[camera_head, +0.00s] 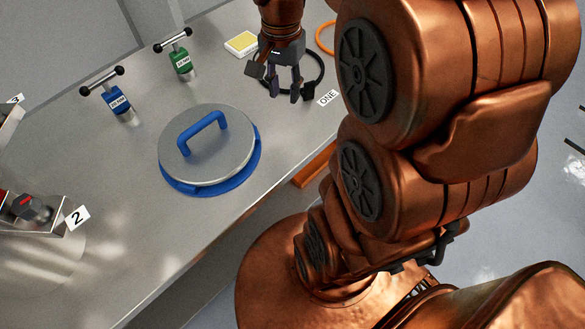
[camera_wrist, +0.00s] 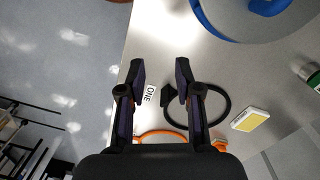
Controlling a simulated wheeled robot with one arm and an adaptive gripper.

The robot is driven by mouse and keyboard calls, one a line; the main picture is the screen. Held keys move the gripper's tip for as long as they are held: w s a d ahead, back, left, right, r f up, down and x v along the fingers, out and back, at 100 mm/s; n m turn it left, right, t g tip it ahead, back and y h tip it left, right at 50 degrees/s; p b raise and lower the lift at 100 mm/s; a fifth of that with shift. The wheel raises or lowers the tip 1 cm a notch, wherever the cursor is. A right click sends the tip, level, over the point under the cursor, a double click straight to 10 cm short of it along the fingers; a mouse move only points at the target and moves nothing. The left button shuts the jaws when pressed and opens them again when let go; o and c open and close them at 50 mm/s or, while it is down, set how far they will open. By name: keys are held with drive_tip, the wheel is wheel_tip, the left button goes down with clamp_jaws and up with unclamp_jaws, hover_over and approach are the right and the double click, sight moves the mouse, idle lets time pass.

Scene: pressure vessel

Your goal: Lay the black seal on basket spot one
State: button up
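The black seal (camera_head: 322,72) is a thin black ring lying flat at the far right end of the metal table, partly hidden behind my gripper. In the wrist view the ring (camera_wrist: 229,110) lies right of the fingers, and a black tab (camera_wrist: 174,95) shows between them. A white card reading ONE (camera_head: 328,97) lies beside it. My gripper (camera_head: 284,97) points down over the near side of the ring. Its fingers (camera_wrist: 161,72) are apart with nothing held between them. I cannot make out basket spot one; trays at the left edge carry labels 2 (camera_head: 77,217) and 3 (camera_head: 17,100).
A round lid (camera_head: 208,150) with a blue handle sits mid-table. A yellow-topped box (camera_head: 242,43) and an orange ring (camera_head: 322,36) lie near the seal. Bare table lies between lid and seal.

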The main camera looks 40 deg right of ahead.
drive_tip(key=s+a+f+n, duration=0.1)
drive_tip(key=s+a+n, duration=0.4)
drive_tip(key=s, duration=0.3)
drive_tip(key=s+a+f+n+g, duration=0.1)
drive_tip(key=s+a+n, duration=0.4)
drive_tip(key=s+n, duration=0.2)
drive_tip(key=shift+s+f, duration=0.35)
